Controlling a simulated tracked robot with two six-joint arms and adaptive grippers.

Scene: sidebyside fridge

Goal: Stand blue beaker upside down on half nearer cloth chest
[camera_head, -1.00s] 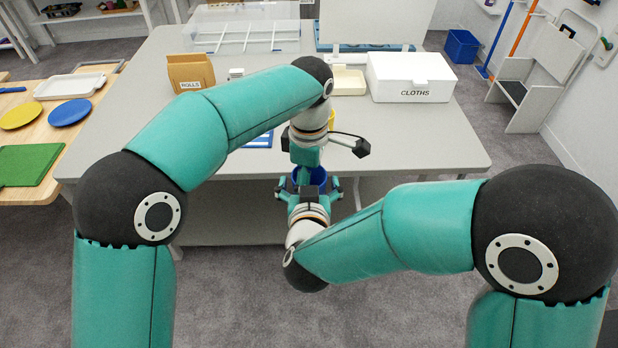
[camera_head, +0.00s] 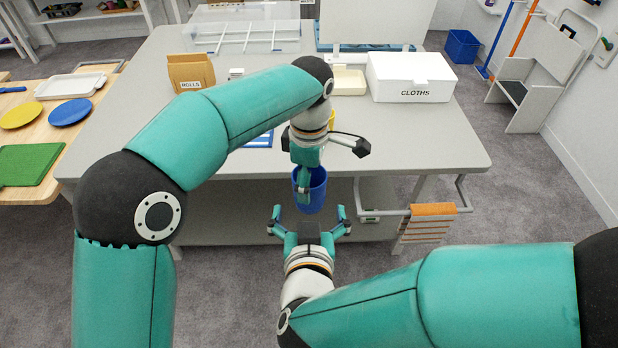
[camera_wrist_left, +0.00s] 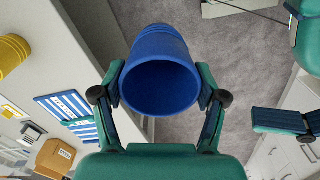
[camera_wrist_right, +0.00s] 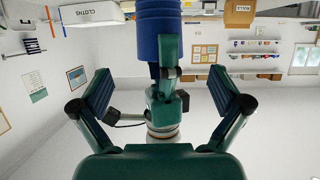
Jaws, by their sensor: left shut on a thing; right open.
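The blue beaker (camera_head: 312,192) hangs in front of the table's front edge. My left gripper (camera_head: 305,182) points down and is shut on it. In the left wrist view the beaker (camera_wrist_left: 160,72) sits between the fingers, its open mouth facing the camera, so the mouth is up. My right gripper (camera_head: 309,220) is open and empty, just below and nearer than the beaker. In the right wrist view the beaker (camera_wrist_right: 158,30) is beyond the open fingers. The white cloth chest (camera_head: 412,78), labelled CLOTHS, stands at the table's back right.
A yellow beaker (camera_wrist_left: 12,55) stands on the grey table (camera_head: 440,140), partly hidden in the head view by my left arm. A blue-and-white slatted piece (camera_head: 258,140), a cardboard ROLLS box (camera_head: 190,72) and a cream tray (camera_head: 349,82) are also there. An orange cloth (camera_head: 432,210) hangs on a rail at front right.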

